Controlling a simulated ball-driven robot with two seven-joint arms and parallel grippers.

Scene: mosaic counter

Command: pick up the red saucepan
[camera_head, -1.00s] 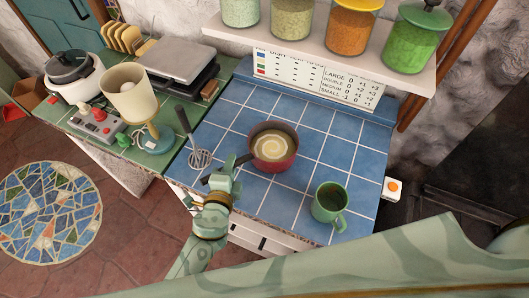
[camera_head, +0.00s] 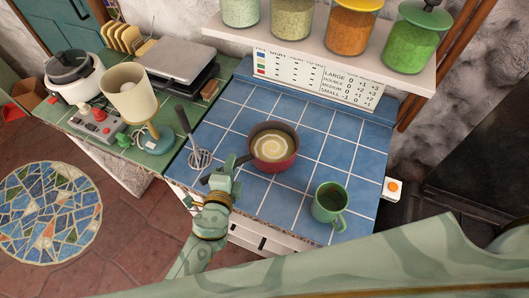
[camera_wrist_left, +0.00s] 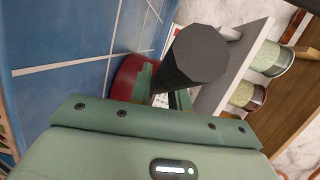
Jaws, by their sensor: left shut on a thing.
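The red saucepan (camera_head: 273,160) stands upright on the blue tiled counter and holds a cream-coloured swirl. Its dark handle points left and toward me. My left gripper (camera_head: 229,172) is at the handle and shut on it. In the left wrist view the dark handle (camera_wrist_left: 192,57) sticks up between the fingers of my left gripper (camera_wrist_left: 163,90), and part of the red pan (camera_wrist_left: 127,78) shows behind them. My right gripper is not in view.
A green mug (camera_head: 328,204) stands to the right of the pan, near the front edge. A masher (camera_head: 194,143) is just left of the handle. A shelf with jars (camera_head: 320,51) hangs above the back. The blue counter (camera_head: 325,130) is clear behind the pan.

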